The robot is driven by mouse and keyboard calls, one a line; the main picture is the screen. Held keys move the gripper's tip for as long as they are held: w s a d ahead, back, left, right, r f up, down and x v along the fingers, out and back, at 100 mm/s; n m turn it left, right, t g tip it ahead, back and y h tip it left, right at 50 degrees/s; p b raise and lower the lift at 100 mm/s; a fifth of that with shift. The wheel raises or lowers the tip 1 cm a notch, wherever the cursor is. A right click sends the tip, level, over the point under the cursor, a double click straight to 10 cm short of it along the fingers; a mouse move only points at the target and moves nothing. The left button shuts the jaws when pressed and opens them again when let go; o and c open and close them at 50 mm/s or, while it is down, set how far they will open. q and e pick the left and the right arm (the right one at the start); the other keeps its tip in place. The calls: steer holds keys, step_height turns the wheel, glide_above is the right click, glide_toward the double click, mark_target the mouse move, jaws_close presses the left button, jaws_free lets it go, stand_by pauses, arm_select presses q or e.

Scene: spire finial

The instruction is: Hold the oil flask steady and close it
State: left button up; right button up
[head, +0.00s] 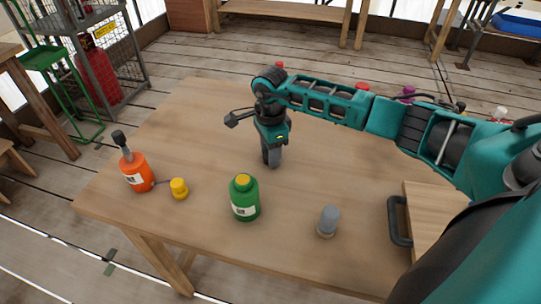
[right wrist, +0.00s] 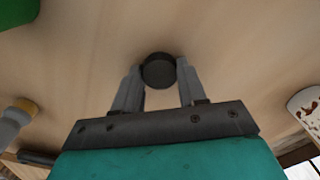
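An orange bottle (head: 136,171) with a grey neck and black top stands at the table's left. A yellow cap (head: 179,188) sits beside it, joined by a thin dark strap. A green bottle (head: 245,198) with a yellow-and-green top stands upright near the front edge. I cannot tell which bottle is the oil flask. My right gripper (head: 271,160) points down behind the green bottle. In the right wrist view its fingers (right wrist: 158,85) flank a dark round piece (right wrist: 159,71) and appear to touch it on both sides. My left gripper is out of view.
A grey piece with a tan base (head: 328,221) stands right of the green bottle. A wooden board with a dark handle (head: 397,222) lies at the right. Several small coloured objects line the far side, partly behind my right arm. The table's far left is clear.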

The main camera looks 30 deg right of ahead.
steer(key=c, duration=0.5)
steer(key=shift+o, duration=0.2)
step_height(320, 180, up, 20)
stand_by(0.4)
